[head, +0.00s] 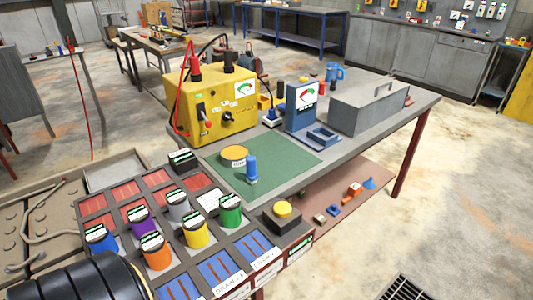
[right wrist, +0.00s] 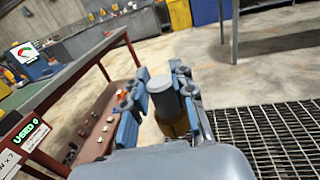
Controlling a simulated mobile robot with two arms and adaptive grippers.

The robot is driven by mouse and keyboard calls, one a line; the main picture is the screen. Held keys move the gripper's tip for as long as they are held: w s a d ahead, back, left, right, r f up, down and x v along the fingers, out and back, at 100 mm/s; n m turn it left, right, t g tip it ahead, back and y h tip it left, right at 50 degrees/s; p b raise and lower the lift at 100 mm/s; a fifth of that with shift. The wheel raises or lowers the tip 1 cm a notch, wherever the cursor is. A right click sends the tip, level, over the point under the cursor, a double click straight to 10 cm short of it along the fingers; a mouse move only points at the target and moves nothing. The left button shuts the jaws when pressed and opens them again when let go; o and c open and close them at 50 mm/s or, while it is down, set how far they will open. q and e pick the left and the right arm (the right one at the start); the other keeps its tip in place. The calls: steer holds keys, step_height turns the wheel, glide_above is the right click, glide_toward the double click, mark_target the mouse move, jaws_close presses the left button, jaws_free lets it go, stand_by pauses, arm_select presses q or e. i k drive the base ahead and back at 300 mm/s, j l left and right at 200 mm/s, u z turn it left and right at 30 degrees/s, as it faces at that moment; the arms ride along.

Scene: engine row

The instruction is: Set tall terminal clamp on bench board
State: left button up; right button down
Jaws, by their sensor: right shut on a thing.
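The green bench board (head: 290,150) lies on the grey workbench, with a round yellow-topped piece (head: 234,154) and an upright blue cylinder (head: 251,168) on it. I cannot tell whether either is the tall terminal clamp. My right gripper (right wrist: 160,92) shows only in the right wrist view. It is shut on a cylinder (right wrist: 161,90) with a light grey top and an amber-brown lower part; its lower end is partly hidden. It hangs over the floor side of the bench, clear of the board.
A yellow power box (head: 212,105), a blue meter stand (head: 302,106) and a grey lidded box (head: 370,105) stand behind the board. A sorting tray (head: 110,208) with coloured cylinders is in front. A floor grating (right wrist: 265,140) lies beside the bench.

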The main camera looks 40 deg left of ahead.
mark_target(301, 155)
steer(key=i+u, duration=0.2)
steer(key=u, duration=0.2)
steer(key=i+l+u, duration=0.15)
steer(key=u, duration=0.2)
steer(key=i+l+u, duration=0.15)
steer(key=u, duration=0.25)
steer(key=i+l+u, duration=0.15)
steer(key=u, duration=0.25)
steer(key=l, duration=0.1)
